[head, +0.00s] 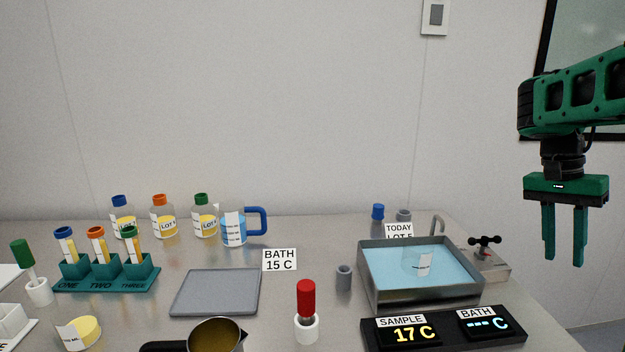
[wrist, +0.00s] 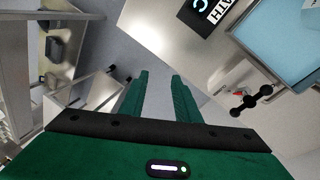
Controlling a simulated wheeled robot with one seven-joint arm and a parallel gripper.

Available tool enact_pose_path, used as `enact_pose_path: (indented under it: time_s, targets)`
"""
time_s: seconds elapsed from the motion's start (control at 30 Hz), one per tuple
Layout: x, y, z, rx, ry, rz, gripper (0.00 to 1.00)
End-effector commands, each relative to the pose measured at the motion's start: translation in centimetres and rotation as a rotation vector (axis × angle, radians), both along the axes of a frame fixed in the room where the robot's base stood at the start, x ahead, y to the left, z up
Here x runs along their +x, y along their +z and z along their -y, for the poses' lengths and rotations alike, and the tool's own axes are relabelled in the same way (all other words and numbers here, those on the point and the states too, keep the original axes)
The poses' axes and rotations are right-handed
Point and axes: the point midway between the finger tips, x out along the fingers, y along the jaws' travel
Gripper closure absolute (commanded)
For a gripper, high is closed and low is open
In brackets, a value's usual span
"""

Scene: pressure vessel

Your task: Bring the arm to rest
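My gripper (head: 564,262) hangs at the far right in the head view, fingers pointing down, to the right of the bath and above the level of the bench. Its two green fingers stand apart with nothing between them. In the wrist view the gripper (wrist: 160,78) also shows parted fingers, with grey floor past their tips and the bench edge to their right. My green arm comes in from the right edge of the head view.
The steel bath (head: 425,292) holds water and a small labelled vessel. A black tap handle (head: 485,241) stands beside it. The display (head: 445,328) reads sample 17 C. Bottles, a tube rack (head: 105,275), a jug (head: 233,230) and a grey tray (head: 216,292) stand to the left.

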Motion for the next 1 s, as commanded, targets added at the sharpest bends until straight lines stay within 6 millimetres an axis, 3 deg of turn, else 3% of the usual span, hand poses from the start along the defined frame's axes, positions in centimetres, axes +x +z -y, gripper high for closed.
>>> enact_pose_path:
  time_s: [0.03, 0.27, 0.6, 0.8, 1.0]
  targets:
    - [-1.8, -0.5, 0.0, 0.025, 0.030, 0.004, 0.71]
    - [-8.1, -3.1, -1.6, 0.113, 0.190, 0.036, 0.71]
    - [-16.3, -7.8, -7.1, 0.207, 0.423, 0.114, 0.71]
    - [-18.9, -9.9, -9.8, 0.233, 0.507, 0.147, 0.71]
    - [-19.5, -10.4, -10.4, 0.238, 0.528, 0.155, 0.71]
